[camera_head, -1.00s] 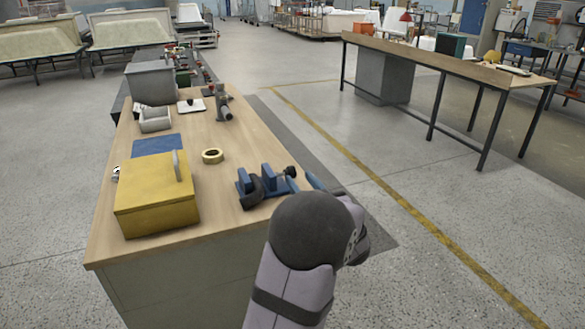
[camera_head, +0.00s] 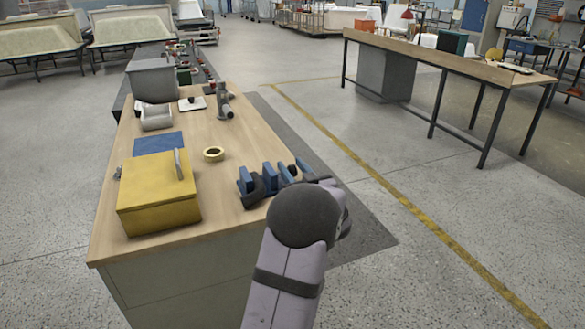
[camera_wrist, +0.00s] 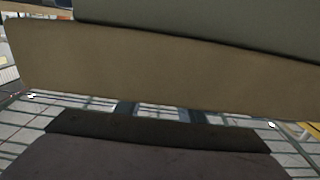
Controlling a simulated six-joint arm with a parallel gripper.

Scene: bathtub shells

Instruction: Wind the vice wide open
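The vice (camera_head: 246,180), with blue jaws and dark parts, sits on the right edge of the wooden bench in the head view. My gripper (camera_head: 294,170) is at the vice's right end, mostly hidden behind my own wrist. Blue finger pieces show on either side of the vice's dark end part. In the wrist view my gripper (camera_wrist: 154,113) shows two small blue-grey fingers standing apart. The fingers look open; I cannot tell whether they touch the vice. The vice's handle cannot be made out clearly.
A yellow box (camera_head: 158,203), a tape roll (camera_head: 213,154), a blue sheet (camera_head: 158,143), and a grey bin (camera_head: 153,82) stand on the bench (camera_head: 220,190) left of and behind the vice. Another bench (camera_head: 450,62) stands farther back.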

